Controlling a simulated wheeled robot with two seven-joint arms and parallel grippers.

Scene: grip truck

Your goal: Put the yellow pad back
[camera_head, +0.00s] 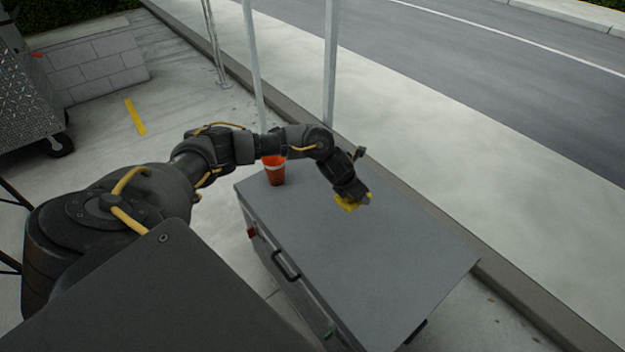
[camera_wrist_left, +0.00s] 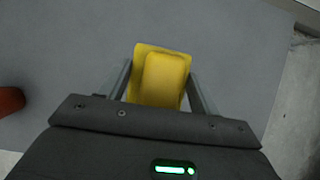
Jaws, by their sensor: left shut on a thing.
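The yellow pad (camera_head: 346,203) is at my left gripper (camera_head: 362,200), over the far part of the grey case top (camera_head: 400,250). In the left wrist view the yellow pad (camera_wrist_left: 160,75) lies between the two fingers of my left gripper (camera_wrist_left: 160,85), which are shut on its sides. The pad has a raised, rounded middle. I cannot tell whether the pad touches the grey top or is held just above it. My right gripper is not in view.
An orange cup (camera_head: 274,172) with a pale band stands at the far left corner of the case top; it also shows in the left wrist view (camera_wrist_left: 10,100). Grey posts (camera_head: 330,65) rise behind the case. The near part of the top is clear.

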